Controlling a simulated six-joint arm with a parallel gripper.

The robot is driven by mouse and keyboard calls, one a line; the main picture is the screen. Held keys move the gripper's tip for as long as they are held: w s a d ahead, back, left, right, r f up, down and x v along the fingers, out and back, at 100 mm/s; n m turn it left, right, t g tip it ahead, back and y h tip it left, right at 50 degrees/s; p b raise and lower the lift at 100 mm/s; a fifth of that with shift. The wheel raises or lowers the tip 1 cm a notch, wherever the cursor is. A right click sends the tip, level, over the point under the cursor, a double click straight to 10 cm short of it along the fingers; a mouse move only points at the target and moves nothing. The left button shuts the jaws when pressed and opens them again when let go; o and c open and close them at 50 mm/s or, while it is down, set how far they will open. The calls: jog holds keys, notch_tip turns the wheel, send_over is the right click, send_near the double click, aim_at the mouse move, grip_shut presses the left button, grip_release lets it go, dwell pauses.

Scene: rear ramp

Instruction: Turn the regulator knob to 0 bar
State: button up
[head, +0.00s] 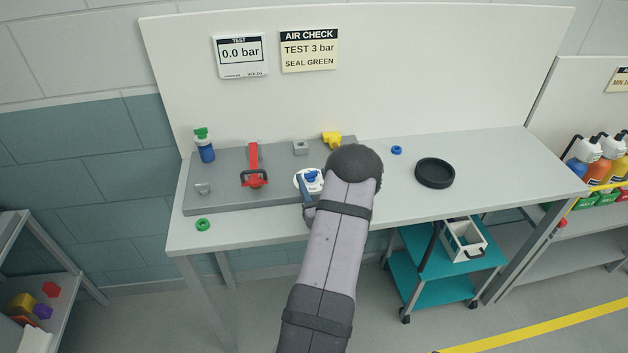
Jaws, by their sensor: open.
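The regulator knob (313,176) looks like the blue part on a round white dial (298,181), on the front right of a grey raised plate (222,163). My arm comes up from the lower right and covers the dial's right side. My gripper (307,191) is at the dial's near edge, mostly hidden behind my arm; one bluish-grey finger shows, and the jaws are open. Whether it touches the knob cannot be told. The test display (240,53) on the back panel reads 0.0 bar. The knob's pointer and the scale are too small to read.
The plate also bears a red lever clamp (254,168), a green-topped blue bottle (204,146), a yellow fitting (332,139) and small grey blocks. A green ring (203,225), a blue ring (397,150) and a black round tray (435,173) lie on the bench. The bench's right end is clear.

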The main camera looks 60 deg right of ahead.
jog(key=b+v, duration=0.2)
jog(key=v, duration=0.4)
jog(key=shift+f, duration=0.1)
jog(key=shift+s+a, duration=0.4)
jog(key=shift+s, duration=0.1)
jog(key=w+a+r+n+t+y+p, duration=0.1)
jog(key=w+r+n+y+p, duration=0.35)
jog(key=r, duration=0.75)
jog(key=w+a+r+n+t+y+p, duration=0.1)
jog(key=w+a+r+n+t+p, duration=0.1)
jog(key=w+r+p, duration=0.7)
jog(key=s+d+f+m+g+b, duration=0.1)
jog(key=s+d+f+m+g, duration=0.1)
jog(key=s+f+g, duration=0.3)
jog(key=s+d+f+m+g+b, duration=0.1)
jog(key=s+d+f+m+g, duration=0.2)
jog(key=f, duration=0.5)
jog(key=s+m+g, duration=0.1)
jog(key=s+g, duration=0.1)
jog(key=shift+s+f+m, duration=0.25)
jog(key=shift+s+m, duration=0.1)
